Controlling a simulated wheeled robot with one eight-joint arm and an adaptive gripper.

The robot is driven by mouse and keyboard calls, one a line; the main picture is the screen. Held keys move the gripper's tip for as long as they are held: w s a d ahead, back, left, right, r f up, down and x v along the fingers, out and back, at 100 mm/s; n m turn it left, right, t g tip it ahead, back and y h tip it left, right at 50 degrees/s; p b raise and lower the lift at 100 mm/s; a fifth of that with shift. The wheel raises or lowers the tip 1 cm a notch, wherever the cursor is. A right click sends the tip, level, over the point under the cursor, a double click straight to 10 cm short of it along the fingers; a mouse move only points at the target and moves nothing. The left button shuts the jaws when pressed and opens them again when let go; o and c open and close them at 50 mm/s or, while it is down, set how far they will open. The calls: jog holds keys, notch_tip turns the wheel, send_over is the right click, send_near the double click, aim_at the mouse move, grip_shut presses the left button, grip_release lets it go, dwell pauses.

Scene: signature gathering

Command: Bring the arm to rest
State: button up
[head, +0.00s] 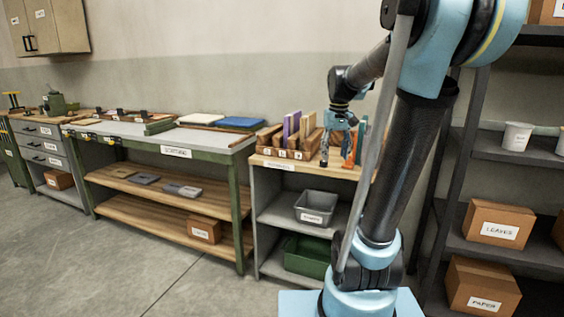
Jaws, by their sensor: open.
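My gripper (338,124) hangs from my bent arm in the head view, pointing down over the right end of the wooden-topped shelf unit (300,167). It is open. Its fingertips are small and overlap upright items behind them, so I cannot tell its exact height above the top or whether it touches anything. I see nothing clearly held in it. My arm rises at the right of the picture and folds back down to the left toward the wrist.
A wooden rack with upright books (290,125) stands left of my gripper. An orange item (348,160) is close below it. A long workbench (206,157) runs left. A dark shelf with boxes (497,224) stands right. The floor (120,260) at front left is clear.

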jog(key=s+f+m, duration=0.1)
jog(key=s+f, duration=0.7)
jog(key=s, duration=0.3)
jog(key=s+f+t, duration=0.1)
jog(key=s+f, duration=0.8)
jog(key=s, duration=0.2)
jog(key=shift+s+f+m, duration=0.2)
jog(key=shift+s+m, duration=0.05)
jog(key=shift+m, duration=0.15)
jog(key=shift+d, duration=0.1)
